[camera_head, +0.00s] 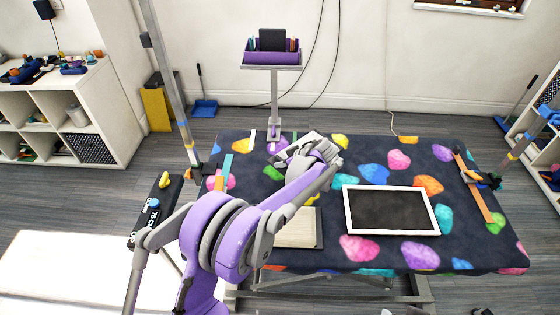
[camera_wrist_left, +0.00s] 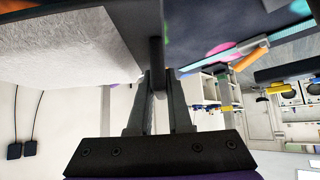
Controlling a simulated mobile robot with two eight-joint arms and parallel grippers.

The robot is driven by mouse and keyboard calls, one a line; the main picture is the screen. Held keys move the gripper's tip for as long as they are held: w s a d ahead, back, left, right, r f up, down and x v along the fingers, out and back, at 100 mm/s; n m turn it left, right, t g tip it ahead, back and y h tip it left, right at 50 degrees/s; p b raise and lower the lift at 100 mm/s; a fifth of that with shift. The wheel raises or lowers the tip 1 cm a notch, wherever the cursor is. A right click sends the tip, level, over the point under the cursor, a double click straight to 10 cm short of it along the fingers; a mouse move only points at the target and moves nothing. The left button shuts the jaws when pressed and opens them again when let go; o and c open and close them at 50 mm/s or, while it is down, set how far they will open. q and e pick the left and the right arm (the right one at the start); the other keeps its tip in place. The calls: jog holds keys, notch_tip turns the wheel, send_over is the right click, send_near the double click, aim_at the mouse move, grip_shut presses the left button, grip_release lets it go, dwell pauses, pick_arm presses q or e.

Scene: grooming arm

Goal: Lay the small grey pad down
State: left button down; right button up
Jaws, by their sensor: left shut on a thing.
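My left gripper (camera_head: 290,155) is over the far left part of the patterned table. In the left wrist view its fingers (camera_wrist_left: 156,88) are shut on the edge of the small grey pad (camera_wrist_left: 70,42), a flat, pale, textured piece that fills the upper left. In the head view only a pale sliver of the pad (camera_head: 306,140) shows beside the gripper, partly hidden by it. The pad appears to be above the dark table cover; the exact gap cannot be told. My right gripper is not in view.
A white-framed dark tray (camera_head: 438,228) lies right of centre. A beige board (camera_head: 300,236) lies at the near edge, partly behind my left arm. An orange strip (camera_head: 480,196) lies at the right. A purple organiser (camera_head: 270,57) stands on a post behind the table.

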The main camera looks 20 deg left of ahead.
pick_arm(q)
jog(key=shift+f+b, duration=1.65)
jog(key=shift+f, duration=1.3)
jog(key=c, duration=0.8)
grip_release()
jog(key=shift+o, duration=0.2)
jog(key=v, duration=1.1)
